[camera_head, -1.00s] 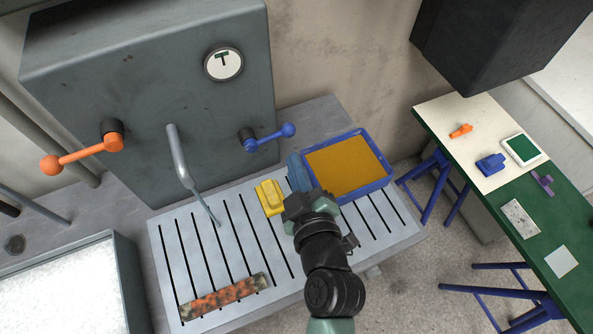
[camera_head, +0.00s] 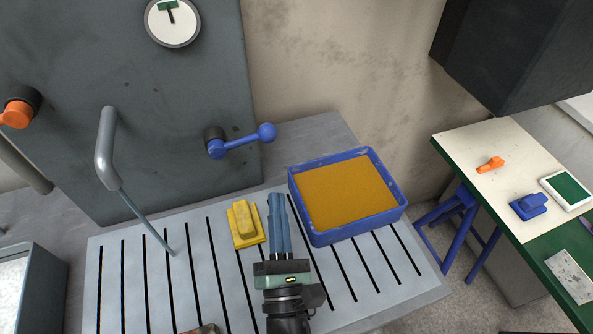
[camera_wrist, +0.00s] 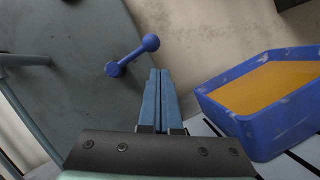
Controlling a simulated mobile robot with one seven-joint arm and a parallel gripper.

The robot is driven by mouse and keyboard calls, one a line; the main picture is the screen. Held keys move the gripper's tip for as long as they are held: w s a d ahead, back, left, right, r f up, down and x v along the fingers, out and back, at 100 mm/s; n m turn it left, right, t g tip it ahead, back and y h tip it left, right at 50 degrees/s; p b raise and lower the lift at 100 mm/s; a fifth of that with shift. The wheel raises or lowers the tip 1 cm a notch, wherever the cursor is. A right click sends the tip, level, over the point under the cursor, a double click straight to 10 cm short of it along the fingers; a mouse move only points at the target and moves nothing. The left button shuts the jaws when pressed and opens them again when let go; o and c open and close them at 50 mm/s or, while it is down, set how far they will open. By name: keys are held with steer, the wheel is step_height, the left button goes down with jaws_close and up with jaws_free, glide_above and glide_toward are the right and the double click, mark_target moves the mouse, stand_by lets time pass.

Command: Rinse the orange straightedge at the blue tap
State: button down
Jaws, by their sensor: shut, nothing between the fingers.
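The blue tap lever (camera_head: 240,142) sticks out to the right from the grey tank; it also shows in the wrist view (camera_wrist: 132,56), beyond my fingertips. Left of it is a grey spout (camera_head: 106,150). A thin grey-blue line (camera_head: 146,222), seemingly water, runs from the spout to the slotted board. The mottled, dirty orange straightedge lay on that board one second ago; now only a sliver at the bottom edge (camera_head: 201,329) shows. My gripper (camera_head: 276,197) is shut and empty above the board, pointing away from me, apart from the lever. Its fingers fill the middle of the wrist view (camera_wrist: 158,75).
A yellow block (camera_head: 244,222) stands on the slotted board (camera_head: 205,275), close left of my fingers. A blue tray (camera_head: 355,228) with orange-brown contents is close right. An orange lever (camera_head: 18,112) is at far left. A green-edged table (camera_head: 500,232) stands at right.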

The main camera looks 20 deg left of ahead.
steer(key=w+a+r+n+y+p, duration=0.1)
steer(key=w+a+r, duration=0.1)
steer(key=w+a, duration=0.3)
steer(key=w, duration=0.3)
steer(key=shift+r+n+p, duration=0.15)
steer(key=shift+n+p, duration=0.15)
steer(key=shift+p, duration=0.05)
steer(key=shift+w+d+r, duration=0.2)
steer(key=shift+r, duration=0.5)
